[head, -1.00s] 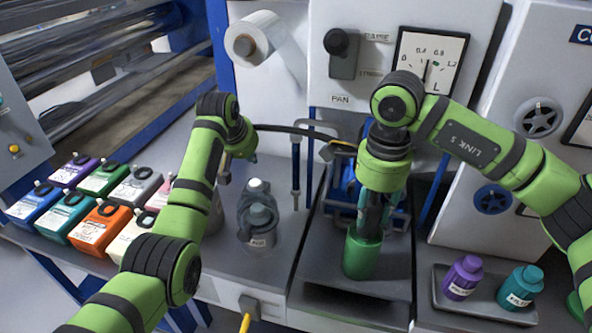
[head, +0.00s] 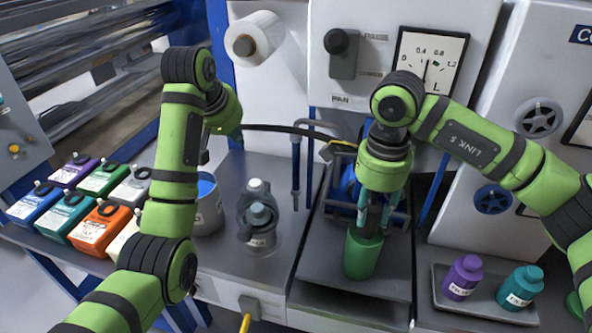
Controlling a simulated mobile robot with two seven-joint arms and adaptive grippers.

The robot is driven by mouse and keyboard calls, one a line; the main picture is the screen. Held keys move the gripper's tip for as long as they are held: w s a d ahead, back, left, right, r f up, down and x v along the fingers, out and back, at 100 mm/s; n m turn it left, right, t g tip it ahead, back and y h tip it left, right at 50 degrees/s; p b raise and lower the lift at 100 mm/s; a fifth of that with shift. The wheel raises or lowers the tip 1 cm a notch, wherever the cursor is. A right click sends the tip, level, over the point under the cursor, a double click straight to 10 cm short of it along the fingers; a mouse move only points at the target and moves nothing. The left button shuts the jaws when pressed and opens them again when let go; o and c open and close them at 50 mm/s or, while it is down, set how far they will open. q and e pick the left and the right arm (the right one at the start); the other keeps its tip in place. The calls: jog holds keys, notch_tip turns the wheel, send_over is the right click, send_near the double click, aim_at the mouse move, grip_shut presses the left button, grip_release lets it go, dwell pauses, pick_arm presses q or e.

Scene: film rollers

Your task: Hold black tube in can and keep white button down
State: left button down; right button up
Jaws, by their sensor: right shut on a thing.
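A black tube (head: 285,129) runs left from behind my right arm to my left wrist; its left end is hidden there. My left gripper (head: 204,156) is mostly hidden behind my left arm, above a grey can (head: 211,218) with blue inside its rim. I cannot tell whether it grips the tube. My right gripper (head: 370,222) points down and is shut on a green container (head: 361,255) at its rim, over the machine's grey tray.
Several coloured bottles (head: 103,222) stand at left. A purple bottle (head: 463,278) and a teal bottle (head: 520,287) stand on a tray at right. A dial (head: 430,66) and black knob (head: 337,41) sit on the panel.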

dwell(0.3)
jog(key=o, duration=1.2)
jog(key=shift+o, duration=0.2)
notch_tip(320, 180, up, 12)
